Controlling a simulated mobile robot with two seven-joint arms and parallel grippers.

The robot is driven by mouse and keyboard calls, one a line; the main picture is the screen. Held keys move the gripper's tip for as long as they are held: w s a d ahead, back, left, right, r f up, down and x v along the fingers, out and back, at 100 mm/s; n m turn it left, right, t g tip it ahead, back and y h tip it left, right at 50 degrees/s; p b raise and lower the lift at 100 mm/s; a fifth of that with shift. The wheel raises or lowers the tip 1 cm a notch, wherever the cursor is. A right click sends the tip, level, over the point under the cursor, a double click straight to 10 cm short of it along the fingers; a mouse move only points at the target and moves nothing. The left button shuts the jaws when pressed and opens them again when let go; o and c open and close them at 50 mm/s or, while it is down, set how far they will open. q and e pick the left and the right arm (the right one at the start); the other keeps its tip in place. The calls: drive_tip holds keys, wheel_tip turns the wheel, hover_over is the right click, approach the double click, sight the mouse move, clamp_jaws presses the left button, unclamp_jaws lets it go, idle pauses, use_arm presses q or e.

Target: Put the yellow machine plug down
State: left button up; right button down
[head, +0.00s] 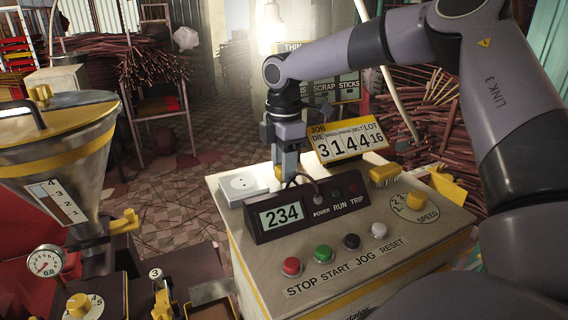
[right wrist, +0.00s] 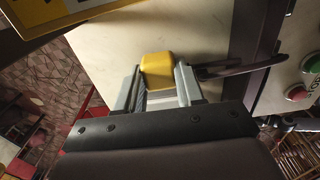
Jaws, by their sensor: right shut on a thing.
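The yellow machine plug (right wrist: 157,70) shows between the fingers in the right wrist view. My right gripper (head: 287,172) is shut on it, above the top of the control cabinet (head: 420,240), behind the display box reading 234 (head: 283,215). A dark cable (right wrist: 240,67) leads from beside the plug toward the right in the wrist view. I cannot tell whether the plug touches the cabinet top. My left gripper is not in view.
A white socket (head: 243,184) sits left of the gripper on the cabinet. Buttons and a speed knob (head: 415,199) are in front. A metal hopper (head: 58,150) stands left.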

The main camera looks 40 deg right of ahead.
drive_tip(key=shift+f, duration=0.5)
drive_tip(key=c, duration=0.7)
unclamp_jaws()
wheel_tip(320, 180, up, 13)
